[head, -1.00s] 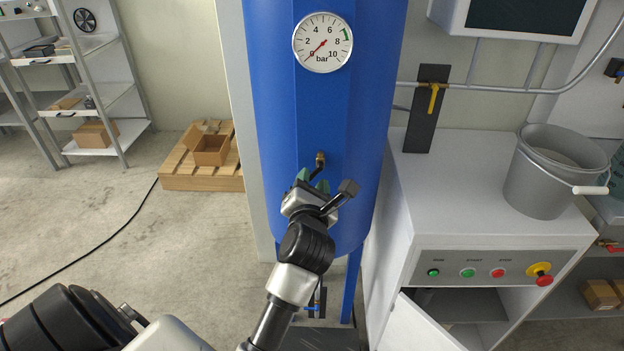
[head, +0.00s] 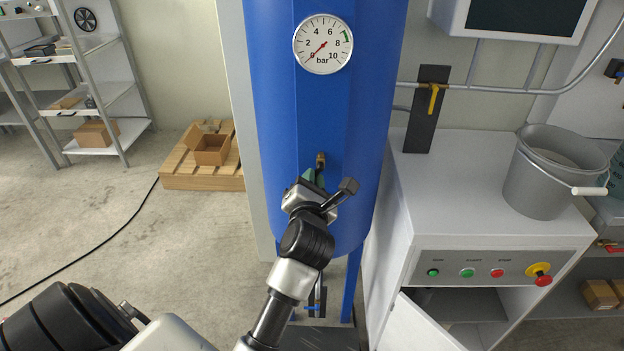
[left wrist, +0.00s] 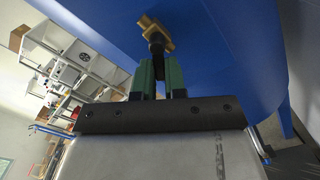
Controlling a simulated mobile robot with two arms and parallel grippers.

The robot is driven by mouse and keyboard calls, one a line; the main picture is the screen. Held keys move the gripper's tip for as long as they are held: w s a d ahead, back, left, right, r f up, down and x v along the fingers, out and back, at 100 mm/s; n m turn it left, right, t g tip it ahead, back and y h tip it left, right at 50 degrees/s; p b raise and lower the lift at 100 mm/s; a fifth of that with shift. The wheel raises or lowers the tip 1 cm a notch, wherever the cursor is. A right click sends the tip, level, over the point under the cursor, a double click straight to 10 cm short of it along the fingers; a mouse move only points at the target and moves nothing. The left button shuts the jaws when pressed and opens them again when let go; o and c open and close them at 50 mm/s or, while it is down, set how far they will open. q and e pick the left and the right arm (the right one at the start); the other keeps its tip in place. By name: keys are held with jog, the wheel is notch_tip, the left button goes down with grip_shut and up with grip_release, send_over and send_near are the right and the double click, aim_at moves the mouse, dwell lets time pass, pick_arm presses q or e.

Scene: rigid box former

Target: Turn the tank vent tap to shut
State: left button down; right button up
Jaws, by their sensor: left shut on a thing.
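The vent tap (head: 320,160) is a small brass fitting on the front of the blue tank (head: 345,110), below the gauge. In the left wrist view its brass body (left wrist: 153,28) and a dark part below it show at the top, in front of the tank wall. My left gripper (head: 315,178) reaches up to the tap from below. Its green fingers are shut on the tap's dark handle (left wrist: 157,46), which is partly hidden between them. My right gripper is in neither view.
The round gauge (head: 323,43) on the tank has its red needle near 0. A yellow-handled valve (head: 434,95) and a white cabinet (head: 460,185) with a grey bucket (head: 553,172) stand to the right. A pallet (head: 205,175) with an open carton is at left.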

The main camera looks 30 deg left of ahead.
pick_arm(q)
jog(key=m+p, duration=0.3)
jog(key=p, duration=0.2)
jog(key=r+m+p, duration=0.1)
jog(key=m+p, duration=0.2)
jog(key=p, duration=0.2)
jog(key=a+r+m+p, duration=0.1)
jog(key=m+p, duration=0.2)
jog(key=p, duration=0.3)
jog(key=shift+s+r, duration=0.2)
jog(key=shift+s, duration=0.15)
jog(key=shift+d+m+p, duration=0.1)
jog(key=shift+m+p, duration=0.8)
jog(key=shift+p, duration=0.25)
jog(key=shift+f, duration=0.1)
jog(key=c, duration=1.2)
grip_release()
jog(key=b+v, duration=0.1)
jog(key=v, duration=0.9)
jog(key=shift+s+d+b, duration=0.2)
jog(key=shift+s+b, duration=0.15)
jog(key=shift+b, duration=0.05)
